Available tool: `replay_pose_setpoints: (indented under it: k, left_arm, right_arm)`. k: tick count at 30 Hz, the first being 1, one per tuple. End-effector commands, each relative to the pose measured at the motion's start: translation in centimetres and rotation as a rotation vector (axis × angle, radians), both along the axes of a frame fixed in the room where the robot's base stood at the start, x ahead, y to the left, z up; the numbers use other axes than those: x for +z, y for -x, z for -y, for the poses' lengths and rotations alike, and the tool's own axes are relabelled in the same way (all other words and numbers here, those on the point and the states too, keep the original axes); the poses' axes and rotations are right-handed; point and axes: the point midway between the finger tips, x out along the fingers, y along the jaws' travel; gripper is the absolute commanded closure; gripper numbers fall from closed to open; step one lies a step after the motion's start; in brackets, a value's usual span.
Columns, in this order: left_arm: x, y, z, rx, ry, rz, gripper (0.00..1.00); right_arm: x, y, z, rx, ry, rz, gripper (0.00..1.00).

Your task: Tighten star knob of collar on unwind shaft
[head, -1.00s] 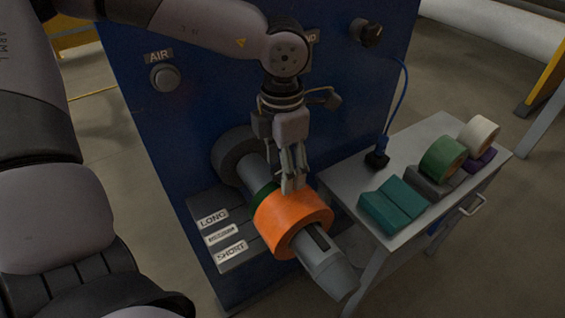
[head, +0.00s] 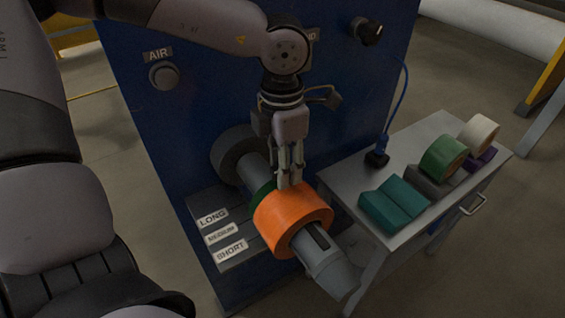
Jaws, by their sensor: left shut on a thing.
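The unwind shaft (head: 320,258) sticks out of the blue machine toward the lower right. An orange roll (head: 303,219) sits around it. A dark green ring (head: 263,194), which looks like the collar, is around the shaft right behind the roll. My left gripper (head: 290,183) comes down from above, fingers pointing down, with its tips at the top edge between ring and roll. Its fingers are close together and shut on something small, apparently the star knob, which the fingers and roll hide. My right gripper is out of view.
Steps labelled LONG, MEDIUM and SHORT (head: 223,235) lie left of the shaft. A grey cart (head: 447,122) at the right holds teal blocks (head: 394,205), a green roll (head: 443,158) and a white roll (head: 478,136). An AIR button (head: 164,76) is on the machine's panel.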

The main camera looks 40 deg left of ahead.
Motion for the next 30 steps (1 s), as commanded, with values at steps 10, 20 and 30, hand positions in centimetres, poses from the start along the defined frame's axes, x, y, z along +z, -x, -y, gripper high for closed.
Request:
replay_pose_setpoints:
  k: [10, 20, 30]
  left_arm:
    - [-0.3, -0.1, 0.0, -0.194, 0.016, -0.003, 0.91]
    - [-0.2, -0.1, -0.1, -0.500, 0.042, -0.013, 0.91]
    - [-0.1, -0.2, -0.1, -0.824, 0.068, -0.026, 0.91]
  right_arm:
    - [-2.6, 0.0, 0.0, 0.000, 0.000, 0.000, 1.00]
    - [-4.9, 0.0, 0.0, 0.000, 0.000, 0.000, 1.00]
    - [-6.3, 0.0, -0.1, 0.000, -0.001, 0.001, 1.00]
